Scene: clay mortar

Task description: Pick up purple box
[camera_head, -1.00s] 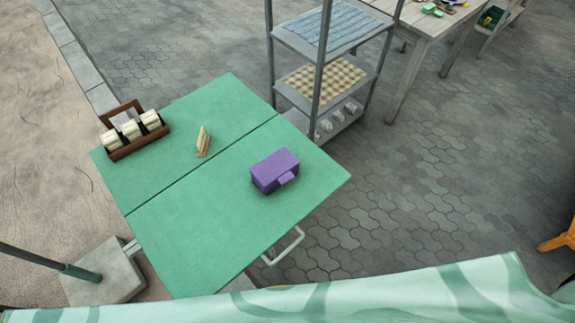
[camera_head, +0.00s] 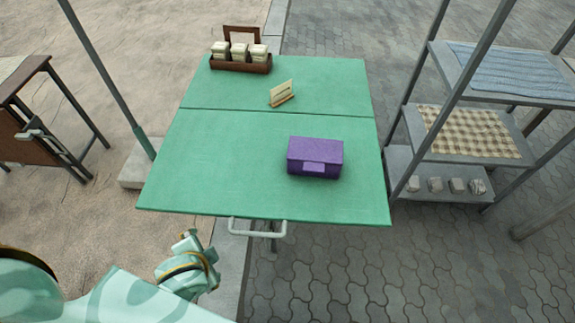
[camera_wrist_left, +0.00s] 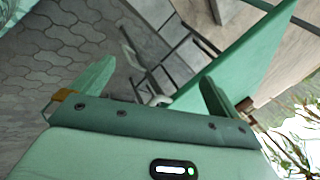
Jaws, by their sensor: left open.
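The purple box (camera_head: 315,158) sits on the right part of the green table (camera_head: 210,160) in the head view, its lid shut and a latch on its near side. My left arm shows at the lower left of the head view, near the table's front edge and apart from the box. In the left wrist view my left gripper (camera_wrist_left: 155,85) is open, with nothing between its fingers. The table's green edge and paving lie beyond the fingers there, and I cannot see the box in that view. My right gripper is not in view.
A metal shelf (camera_head: 470,135) stands close on the right. A white handle (camera_head: 257,230) sticks out from the table's front.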

